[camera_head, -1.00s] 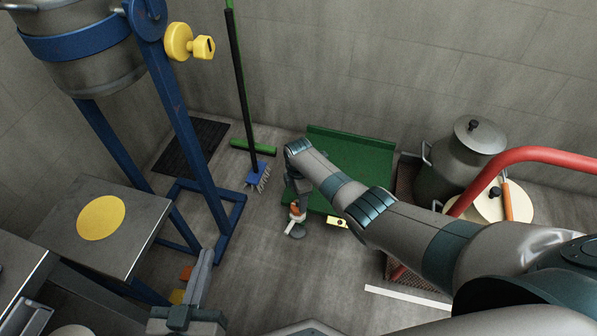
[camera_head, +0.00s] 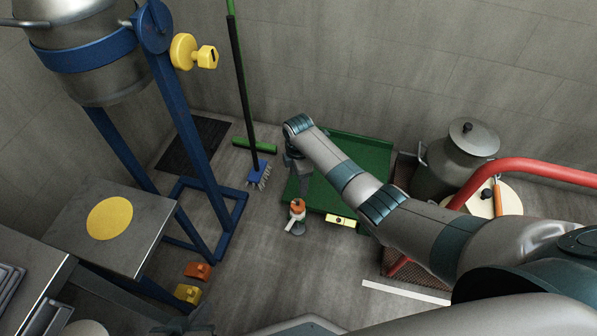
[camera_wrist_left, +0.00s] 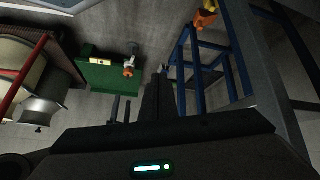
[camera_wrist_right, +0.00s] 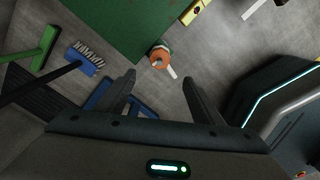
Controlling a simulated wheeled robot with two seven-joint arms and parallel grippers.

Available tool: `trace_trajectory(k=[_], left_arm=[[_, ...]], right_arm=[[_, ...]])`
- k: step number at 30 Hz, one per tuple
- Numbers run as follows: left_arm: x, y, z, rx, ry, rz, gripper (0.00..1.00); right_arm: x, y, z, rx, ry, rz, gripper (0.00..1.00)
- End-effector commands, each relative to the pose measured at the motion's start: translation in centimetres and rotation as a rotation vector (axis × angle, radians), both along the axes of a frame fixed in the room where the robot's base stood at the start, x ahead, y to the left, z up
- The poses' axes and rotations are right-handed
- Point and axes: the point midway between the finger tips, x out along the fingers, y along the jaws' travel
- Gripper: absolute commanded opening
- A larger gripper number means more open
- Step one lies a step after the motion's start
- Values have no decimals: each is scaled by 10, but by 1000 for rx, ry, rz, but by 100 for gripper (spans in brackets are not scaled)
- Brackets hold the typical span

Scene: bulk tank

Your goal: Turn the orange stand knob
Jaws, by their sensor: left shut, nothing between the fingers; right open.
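An orange knob-like part (camera_head: 198,270) shows low beside the blue stand (camera_head: 190,130) in the head view, next to a yellow part (camera_head: 187,293). An orange part (camera_wrist_left: 206,20) also shows by blue bars in the left wrist view. My left gripper (camera_wrist_left: 162,70) is shut and empty, its fingers pointing toward the room; only a dark piece of that arm shows at the head view's bottom edge. My right gripper (camera_wrist_right: 160,78) is open and empty, above and apart from an orange-topped object with a white lever (camera_head: 297,213), also in the right wrist view (camera_wrist_right: 160,55).
A large yellow knob (camera_head: 186,52) sits high on the stand by the steel vessel (camera_head: 90,70). A steel table with a yellow disc (camera_head: 110,217) is at left. A green tray (camera_head: 350,165), brush (camera_head: 258,172), milk can (camera_head: 460,155) and red rail (camera_head: 530,165) stand around the floor.

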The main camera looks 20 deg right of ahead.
Motion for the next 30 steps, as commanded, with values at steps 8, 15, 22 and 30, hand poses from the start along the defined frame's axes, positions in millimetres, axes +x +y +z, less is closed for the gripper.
trace_trajectory(k=[8, 15, 22, 30], left_arm=[[-4, 8, -3, 29, 44, 3, 0], [-5, 8, -4, 31, 46, 3, 0], [-5, 8, -4, 30, 46, 4, 0], [-5, 8, -4, 30, 46, 4, 0]], right_arm=[[-1, 0, 22, 0, 1, 1, 61], [-1, 0, 22, 0, 1, 0, 61], [0, 0, 22, 0, 1, 0, 61], [0, 0, 22, 0, 1, 0, 61]])
